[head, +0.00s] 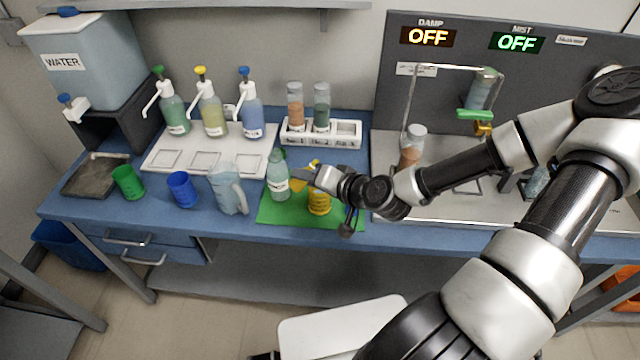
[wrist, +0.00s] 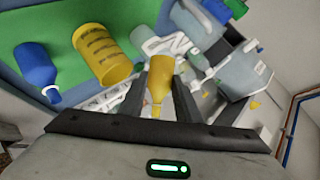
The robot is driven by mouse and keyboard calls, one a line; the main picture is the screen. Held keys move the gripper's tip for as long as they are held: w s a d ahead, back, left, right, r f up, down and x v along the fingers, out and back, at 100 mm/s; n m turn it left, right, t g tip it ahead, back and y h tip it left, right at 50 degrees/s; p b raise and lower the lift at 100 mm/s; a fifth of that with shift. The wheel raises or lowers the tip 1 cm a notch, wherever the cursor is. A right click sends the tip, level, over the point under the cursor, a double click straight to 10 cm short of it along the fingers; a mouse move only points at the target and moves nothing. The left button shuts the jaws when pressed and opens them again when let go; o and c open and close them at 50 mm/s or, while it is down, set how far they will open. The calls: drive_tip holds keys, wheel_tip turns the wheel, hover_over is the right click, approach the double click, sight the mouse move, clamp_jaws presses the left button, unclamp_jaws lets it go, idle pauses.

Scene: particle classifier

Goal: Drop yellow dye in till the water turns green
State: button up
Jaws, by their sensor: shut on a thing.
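My gripper (head: 308,178) is over the green mat (head: 268,217), beside a clear bottle (head: 278,188) with pale green-blue contents and a label. In the wrist view my gripper (wrist: 161,92) is shut on a yellow dropper (wrist: 160,72), whose narrow tip points toward the bottom of the picture. A yellow bit of the dropper (head: 314,163) shows at the gripper in the head view. No falling drop can be made out.
A blue bottle (wrist: 36,66) is near the yellow one in the wrist view. A clear pitcher (head: 226,188), blue cup (head: 182,190) and green cup (head: 128,182) stand left of the mat. Pump bottles (head: 213,115) and a vial rack (head: 348,135) are behind. My arm crosses the right side.

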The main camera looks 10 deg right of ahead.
drive_tip(key=shift+a+f+m+y+b, duration=0.2)
drive_tip(key=shift+f+m+y+b, duration=0.7)
drive_tip(key=shift+b, duration=0.3)
idle(3.5)
drive_tip(key=shift+s+a+r+m+y+b, duration=0.1)
drive_tip(key=shift+r+m+y+b, duration=0.25)
drive_tip(key=shift+r+m+y, duration=0.25)
idle(1.9)
drive_tip(key=shift+f+m+b, duration=0.25)
drive_tip(key=shift+m+b, duration=0.05)
idle(0.5)
